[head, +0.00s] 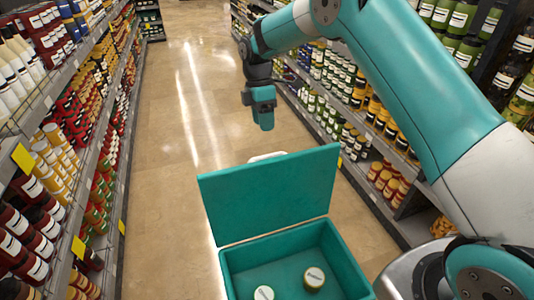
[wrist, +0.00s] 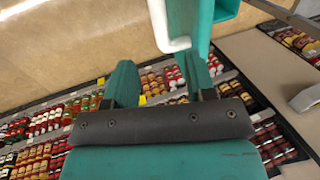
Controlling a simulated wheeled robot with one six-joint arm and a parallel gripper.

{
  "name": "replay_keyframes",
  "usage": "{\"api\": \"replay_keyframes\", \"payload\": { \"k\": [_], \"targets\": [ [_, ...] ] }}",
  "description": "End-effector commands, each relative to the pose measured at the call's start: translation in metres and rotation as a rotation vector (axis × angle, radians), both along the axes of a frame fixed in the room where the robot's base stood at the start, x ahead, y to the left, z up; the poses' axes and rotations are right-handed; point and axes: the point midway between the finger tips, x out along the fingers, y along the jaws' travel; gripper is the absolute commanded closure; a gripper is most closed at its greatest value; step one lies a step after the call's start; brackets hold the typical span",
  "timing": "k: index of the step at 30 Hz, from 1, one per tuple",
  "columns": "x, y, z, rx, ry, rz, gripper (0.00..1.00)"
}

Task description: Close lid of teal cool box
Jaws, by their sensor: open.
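The teal cool box (head: 232,270) stands at the bottom middle of the head view, with its inside open to view. Its teal lid (head: 270,195) stands up at the back edge of the box, wide open. A white handle (head: 267,156) shows just behind the lid's top edge. My gripper (head: 264,122) is in the air beyond and above the lid, pointing down, apart from it. In the wrist view my gripper (wrist: 158,80) is open with nothing between its fingers. A teal part with a white edge (wrist: 200,22) shows past the right finger.
Stocked shelves line the left (head: 95,150) and right (head: 365,130) of the aisle. The tiled floor (head: 165,200) between them is clear.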

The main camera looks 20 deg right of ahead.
Motion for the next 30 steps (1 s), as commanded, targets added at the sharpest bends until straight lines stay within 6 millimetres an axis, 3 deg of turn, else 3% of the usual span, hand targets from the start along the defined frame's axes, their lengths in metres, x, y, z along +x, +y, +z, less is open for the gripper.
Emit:
{"api": "replay_keyframes", "payload": {
  "k": [6, 13, 18, 27, 30],
  "targets": [
    [-0.016, 0.0, -0.047, -0.001, 0.005, 0.0, 0.49],
    [-0.026, 0.0, -0.084, -0.001, 0.003, -0.001, 0.49],
    [-0.029, 0.0, -0.096, -0.001, 0.0, -0.001, 0.49],
    [-0.029, 0.0, -0.098, 0.0, -0.001, -0.001, 0.49],
    [-0.029, 0.0, -0.098, 0.0, -0.001, -0.001, 0.72]
  ]
}}
